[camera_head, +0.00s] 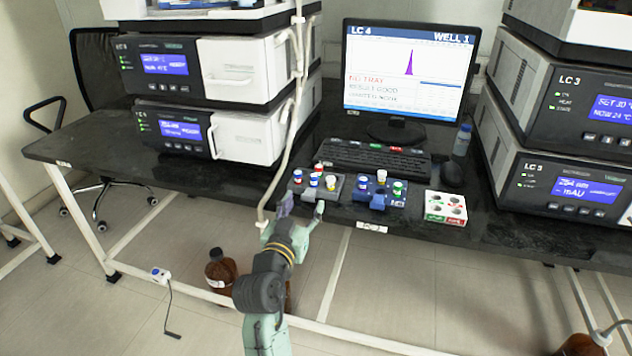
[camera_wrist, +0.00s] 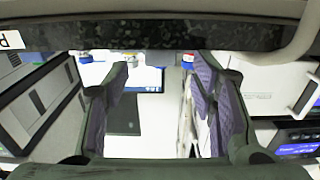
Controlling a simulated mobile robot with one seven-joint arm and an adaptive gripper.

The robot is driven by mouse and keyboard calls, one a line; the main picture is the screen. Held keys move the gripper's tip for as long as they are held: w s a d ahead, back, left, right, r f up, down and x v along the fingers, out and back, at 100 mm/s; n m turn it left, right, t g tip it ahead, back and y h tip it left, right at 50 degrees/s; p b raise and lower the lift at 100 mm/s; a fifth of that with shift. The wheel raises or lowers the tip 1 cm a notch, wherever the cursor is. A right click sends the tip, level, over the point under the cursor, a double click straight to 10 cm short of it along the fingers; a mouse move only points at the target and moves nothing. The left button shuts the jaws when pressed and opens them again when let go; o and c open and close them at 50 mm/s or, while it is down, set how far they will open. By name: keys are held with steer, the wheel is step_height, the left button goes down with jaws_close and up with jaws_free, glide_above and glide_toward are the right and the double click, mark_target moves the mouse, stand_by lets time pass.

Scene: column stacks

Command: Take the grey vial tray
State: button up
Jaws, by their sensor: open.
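The grey vial tray (camera_head: 305,190) lies near the front edge of the black bench in the head view. It holds several vials (camera_head: 314,179) with blue, red and white caps. My gripper (camera_head: 302,208) is open and empty just in front of the tray, at the bench's front edge. In the wrist view, my two fingers (camera_wrist: 158,68) are spread wide with nothing between them. Some coloured caps (camera_wrist: 138,57) show beyond the fingertips there; the tray body cannot be made out in that view.
A blue vial tray (camera_head: 372,196) stands close to the right of the grey one. A white, green and red box (camera_head: 445,207) lies further right. The keyboard (camera_head: 370,158) and monitor (camera_head: 408,75) are behind. Instruments (camera_head: 210,130) flank the bench.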

steer(key=shift+x, duration=1.35)
steer(key=shift+c, duration=0.4)
jaws_close()
